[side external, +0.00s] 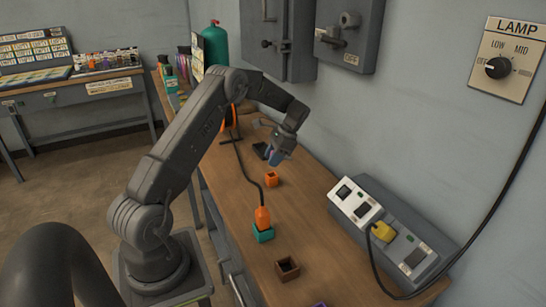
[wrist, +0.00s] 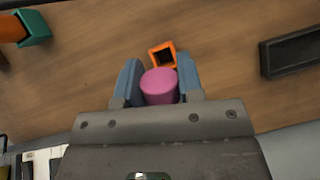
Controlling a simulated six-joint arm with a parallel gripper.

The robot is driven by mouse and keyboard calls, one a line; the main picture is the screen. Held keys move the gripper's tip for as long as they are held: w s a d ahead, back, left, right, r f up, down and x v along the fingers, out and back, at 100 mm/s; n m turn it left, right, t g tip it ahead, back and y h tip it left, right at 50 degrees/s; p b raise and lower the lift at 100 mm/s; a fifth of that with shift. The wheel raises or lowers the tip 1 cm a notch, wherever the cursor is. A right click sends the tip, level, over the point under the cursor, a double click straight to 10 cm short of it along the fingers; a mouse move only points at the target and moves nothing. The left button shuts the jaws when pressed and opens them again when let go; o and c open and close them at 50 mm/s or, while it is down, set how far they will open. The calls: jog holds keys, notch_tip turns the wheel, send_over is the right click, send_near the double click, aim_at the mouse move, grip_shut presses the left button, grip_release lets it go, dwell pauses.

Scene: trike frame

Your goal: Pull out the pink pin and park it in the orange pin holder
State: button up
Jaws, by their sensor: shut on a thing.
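The pink pin (wrist: 159,86) is between the blue fingertips of my gripper (wrist: 159,84), which is shut on it. Its round top faces the wrist camera. In the side view my gripper (side external: 276,156) is above the bench, and I cannot make out the pin there. The orange pin holder (wrist: 174,47) is a small square block with an open socket, just beyond the pin in the wrist view and partly covered by it. In the side view the holder (side external: 271,180) stands on the bench below my gripper. The pin appears apart from the holder, but its lower end is hidden.
An orange plug (side external: 262,214) with a black cable stands in a teal holder (side external: 264,236). A brown square holder (side external: 287,269) is nearer the camera. A grey socket box (side external: 398,240) with a yellow plug (side external: 383,231) is at the right. A dark tray (wrist: 290,52) lies right of the orange holder.

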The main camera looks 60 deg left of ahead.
aim_at(268, 176)
jog(key=shift+f, duration=2.2)
jog(key=o, duration=1)
jog(key=v, duration=1.2)
jog(key=shift+w+r, duration=0.25)
jog(key=shift+r, duration=0.1)
jog(key=shift+w+r, duration=0.2)
jog(key=shift+r, duration=0.25)
